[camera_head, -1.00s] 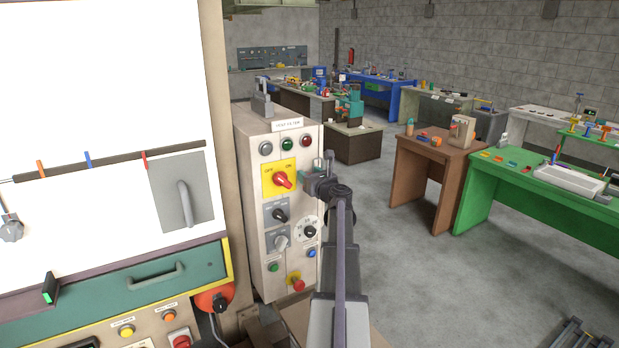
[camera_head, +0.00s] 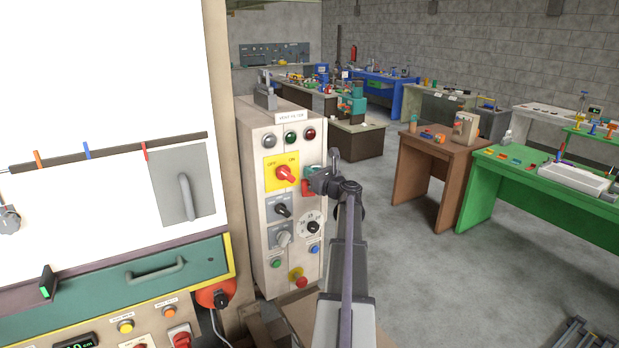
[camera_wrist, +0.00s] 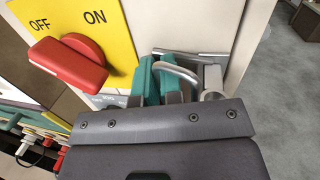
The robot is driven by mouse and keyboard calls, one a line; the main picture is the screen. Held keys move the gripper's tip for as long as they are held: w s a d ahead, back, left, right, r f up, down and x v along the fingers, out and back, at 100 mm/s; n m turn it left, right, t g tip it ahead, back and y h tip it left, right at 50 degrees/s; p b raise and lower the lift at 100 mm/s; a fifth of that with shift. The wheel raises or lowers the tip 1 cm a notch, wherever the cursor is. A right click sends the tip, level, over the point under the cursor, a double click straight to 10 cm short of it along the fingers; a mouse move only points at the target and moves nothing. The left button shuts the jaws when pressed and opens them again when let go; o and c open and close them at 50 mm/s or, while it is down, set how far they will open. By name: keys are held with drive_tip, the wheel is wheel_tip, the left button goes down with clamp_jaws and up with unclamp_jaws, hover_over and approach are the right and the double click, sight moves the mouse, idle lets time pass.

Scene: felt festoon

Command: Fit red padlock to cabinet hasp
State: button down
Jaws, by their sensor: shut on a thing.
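The red padlock (camera_head: 308,188) shows as a small red patch at the tip of my gripper (camera_head: 311,180) in the head view. My gripper is shut on it, close to the right edge of the cabinet front. In the wrist view the teal fingers (camera_wrist: 160,80) show beside a curved silver shackle (camera_wrist: 182,68); the padlock body is hidden behind my gripper housing. A metal hasp (camera_wrist: 212,78) is on the cabinet (camera_head: 259,150) near its edge, right beside the shackle. I cannot tell whether the shackle passes through the hasp.
A red rotary switch (camera_head: 286,173) on a yellow plate sits just left of my gripper; it looms close in the wrist view. More knobs and buttons lie below. Floor (camera_head: 420,280) to the right is open, before brown (camera_head: 445,150) and green benches (camera_head: 540,175).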

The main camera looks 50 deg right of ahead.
drive_tip(key=shift+s+d, duration=0.2)
drive_tip(key=shift+d, duration=0.15)
